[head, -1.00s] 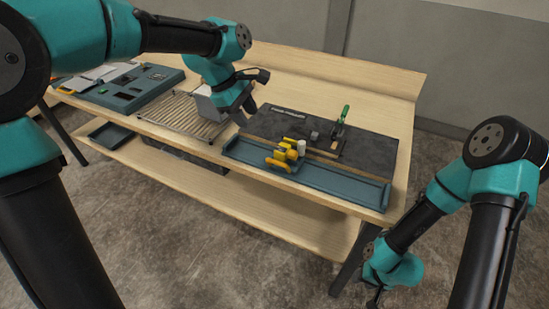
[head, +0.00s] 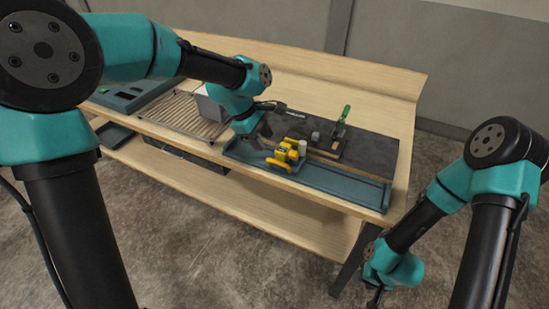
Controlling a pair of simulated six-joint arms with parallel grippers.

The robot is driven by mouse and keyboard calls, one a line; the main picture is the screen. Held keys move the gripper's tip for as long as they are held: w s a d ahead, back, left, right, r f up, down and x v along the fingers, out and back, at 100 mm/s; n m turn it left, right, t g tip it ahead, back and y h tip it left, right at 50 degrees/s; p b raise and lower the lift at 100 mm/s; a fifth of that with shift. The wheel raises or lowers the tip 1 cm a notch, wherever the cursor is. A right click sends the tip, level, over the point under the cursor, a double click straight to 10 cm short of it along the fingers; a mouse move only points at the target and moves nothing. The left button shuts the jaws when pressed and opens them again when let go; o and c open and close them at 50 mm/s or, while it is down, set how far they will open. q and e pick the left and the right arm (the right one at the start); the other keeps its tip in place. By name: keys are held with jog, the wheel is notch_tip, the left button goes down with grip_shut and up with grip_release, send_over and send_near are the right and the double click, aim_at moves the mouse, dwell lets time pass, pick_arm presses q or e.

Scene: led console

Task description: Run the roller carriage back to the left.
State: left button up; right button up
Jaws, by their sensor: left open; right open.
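The roller carriage (head: 291,153) is a small yellow unit with a white cylinder beside it. It sits in the left half of a long blue-grey tray (head: 345,187) along the table's front edge. My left gripper (head: 264,139) is open, just left of and slightly behind the carriage. Its fingers are dark and small, and I cannot tell whether they touch the carriage. My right gripper (head: 375,298) is open, low at the right, off the table and far from the carriage.
A dark mat (head: 376,150) lies behind the tray, with a green-handled tool (head: 343,118) standing on it. A slatted rack (head: 185,115) and a grey box (head: 209,109) are to the left. A blue-grey panel (head: 135,94) is farther left. The table's back is clear.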

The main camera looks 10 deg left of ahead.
aim_at(274, 161)
pick_arm(q)
jog(key=x, duration=0.8)
jog(key=shift+d+f, duration=0.1)
jog(key=shift+f, duration=0.25)
grip_shut()
